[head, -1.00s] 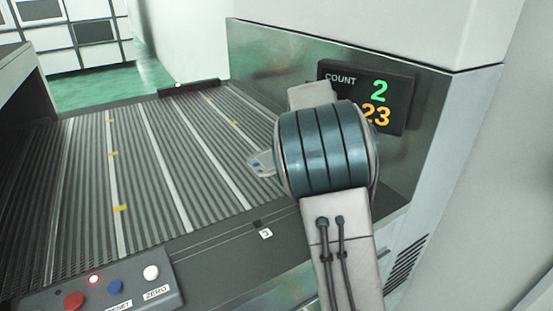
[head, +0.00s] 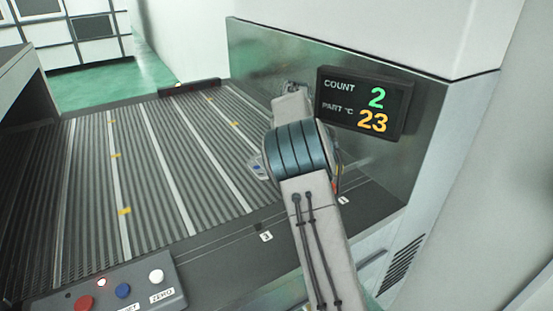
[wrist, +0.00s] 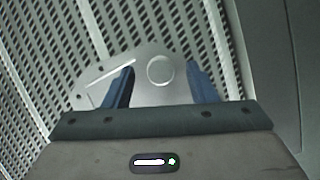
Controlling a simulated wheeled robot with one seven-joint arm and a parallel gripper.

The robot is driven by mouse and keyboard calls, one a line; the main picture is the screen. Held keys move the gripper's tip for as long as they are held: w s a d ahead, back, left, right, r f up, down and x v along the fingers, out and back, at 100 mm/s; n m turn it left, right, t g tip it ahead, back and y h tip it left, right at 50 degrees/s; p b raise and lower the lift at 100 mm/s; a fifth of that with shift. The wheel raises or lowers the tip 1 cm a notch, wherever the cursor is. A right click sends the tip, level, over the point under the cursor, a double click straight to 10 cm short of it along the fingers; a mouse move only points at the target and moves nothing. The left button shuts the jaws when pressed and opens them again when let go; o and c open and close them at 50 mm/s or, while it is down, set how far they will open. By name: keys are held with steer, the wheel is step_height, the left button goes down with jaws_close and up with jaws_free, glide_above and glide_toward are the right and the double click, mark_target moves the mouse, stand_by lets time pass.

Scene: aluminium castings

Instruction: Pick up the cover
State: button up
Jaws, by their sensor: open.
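The cover (wrist: 143,68) is a flat, pale metal plate with a round raised boss and a slim rib. In the wrist view it lies on the slatted conveyor bed, beyond and between the fingers of my gripper (wrist: 159,84). My gripper is open, with one blue finger on each side of the cover's near part; I cannot tell whether they touch it. The near end of the cover is hidden by my gripper body.
The conveyor bed (head: 150,160) is otherwise clear, with small yellow marks. A metal wall with a count display (head: 366,104) reading 2 and 23 stands close on the right. A button panel (head: 120,290) is at the front left.

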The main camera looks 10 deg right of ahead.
steer(key=shift+w+f, duration=0.2)
steer(key=shift+f, duration=0.35)
jaws_close()
steer(key=shift+r, duration=0.15)
